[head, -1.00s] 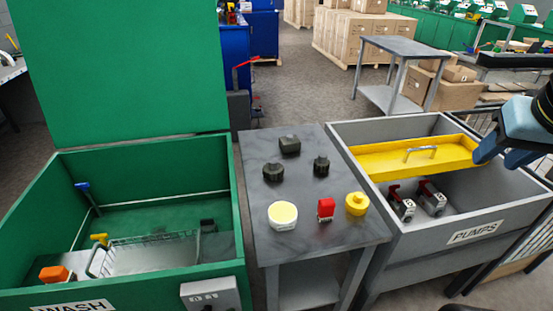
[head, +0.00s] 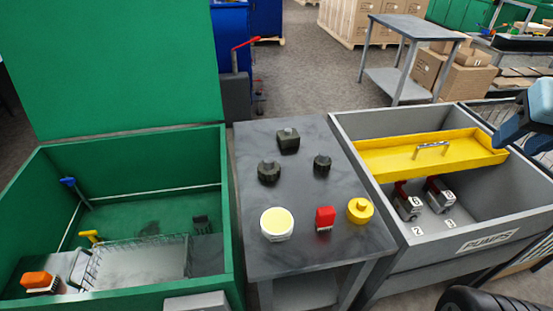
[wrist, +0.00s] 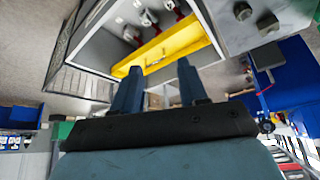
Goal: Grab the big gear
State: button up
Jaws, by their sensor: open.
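Three dark, knobby parts stand on the grey marbled table: one at the left (head: 269,172), one at the back (head: 288,140) and a smaller one at the right (head: 322,163). The left and back ones look larger; I cannot tell for sure which is the big gear. My gripper (head: 518,132) is at the right edge of the head view, above the pumps bin and well apart from these parts. In the wrist view my gripper (wrist: 159,67) is open and empty, its two blue fingers spread. Dark parts on the table show at that view's top right.
A round cream-topped item (head: 277,224), a red block-like item (head: 325,218) and a yellow knob (head: 360,210) stand at the table's front. The green wash bin (head: 232,220) is left. The pumps bin (head: 520,222) with a yellow tray (head: 400,162) is right.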

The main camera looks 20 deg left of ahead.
jog(key=shift+o, duration=1.4)
jog(key=shift+w, duration=0.1)
jog(key=shift+o, duration=0.6)
jog(key=w+a+f+n+g+h, duration=0.2)
jog(key=w+a+f+n+h, duration=0.1)
jog(key=w+a+f+n, duration=0.2)
jog(key=w+a+n, duration=0.2)
jog(key=w+n, duration=0.1)
jog(key=n, duration=0.1)
jog(key=shift+f, duration=0.3)
jog(key=n+t+y, duration=0.1)
jog(key=n+t, duration=0.9)
jog(key=n, duration=1.5)
send_near(267, 162)
jog(key=x, duration=0.6)
jog(key=shift+w+a+r, duration=0.1)
jog(key=shift+w+r, duration=0.2)
jog(key=shift+f+x, duration=0.2)
jog(key=shift+x, duration=1.1)
jog(key=shift+f+x, duration=0.2)
jog(key=shift+x, duration=1.05)
